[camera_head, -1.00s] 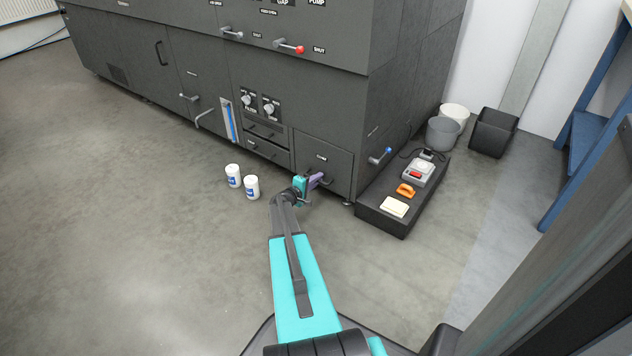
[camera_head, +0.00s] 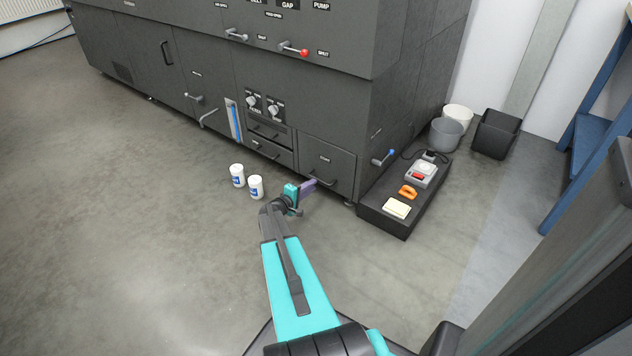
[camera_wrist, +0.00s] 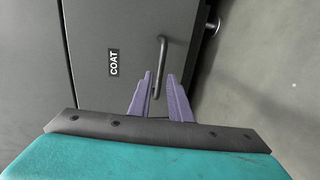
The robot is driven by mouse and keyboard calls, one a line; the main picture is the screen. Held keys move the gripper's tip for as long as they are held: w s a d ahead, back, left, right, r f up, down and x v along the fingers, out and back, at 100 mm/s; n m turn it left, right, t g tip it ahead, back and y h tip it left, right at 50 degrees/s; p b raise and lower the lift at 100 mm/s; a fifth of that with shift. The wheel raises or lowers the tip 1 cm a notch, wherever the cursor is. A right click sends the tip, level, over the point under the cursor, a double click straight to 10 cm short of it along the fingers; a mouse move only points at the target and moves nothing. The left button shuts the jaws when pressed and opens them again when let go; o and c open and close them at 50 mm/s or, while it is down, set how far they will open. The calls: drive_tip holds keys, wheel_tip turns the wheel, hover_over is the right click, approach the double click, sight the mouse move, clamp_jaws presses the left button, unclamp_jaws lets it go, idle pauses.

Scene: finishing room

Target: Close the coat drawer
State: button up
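The COAT front (camera_head: 327,168) is a dark grey panel at the lower right of the large machine in the head view. It looks about level with the panels around it; a small gap would be hard to see. My gripper (camera_head: 313,183) is in front of this panel, low above the floor. In the wrist view its two purple fingers (camera_wrist: 160,76) are apart, with the handle's lower end showing between them. Contact with the handle cannot be told.
Two white tubs (camera_head: 246,181) stand on the floor left of my gripper. A low black platform (camera_head: 385,222) with a scale and small items is to the right. Bins (camera_head: 495,133) stand behind it.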

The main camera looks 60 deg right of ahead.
drive_tip(key=p+v, duration=0.1)
drive_tip(key=v, duration=0.5)
drive_tip(key=shift+a, duration=0.2)
drive_tip(key=w+a+r+n+t+y+p, duration=0.1)
drive_tip(key=w+a+r+p, duration=0.1)
drive_tip(key=a+r+p, duration=0.35)
drive_tip(key=w+a+r+t+y+p, duration=0.1)
drive_tip(key=w+a+r+p, duration=0.15)
drive_tip(key=a+p, duration=0.55)
drive_tip(key=w+a+r+n+t+p, duration=0.1)
drive_tip(key=w+a+r+p, duration=0.3)
drive_tip(key=a, duration=0.5)
drive_tip(key=s+a+r+g+y+p, duration=0.2)
drive_tip(key=s+a+y+p, duration=0.2)
drive_tip(key=s+a, duration=0.5)
drive_tip(key=s+a+r+g+y+p, duration=0.2)
drive_tip(key=s+a+y+p, duration=0.3)
drive_tip(key=s+a, duration=0.5)
drive_tip(key=s+a+r+g+y+p, duration=0.2)
drive_tip(key=s+a+p, duration=0.6)
drive_tip(key=a, duration=1.2)
drive_tip(key=s+r+y, duration=0.1)
drive_tip(key=r+y, duration=0.1)
drive_tip(key=shift+s+m+g+y, duration=0.3)
drive_tip(key=shift+s+m+g, duration=0.1)
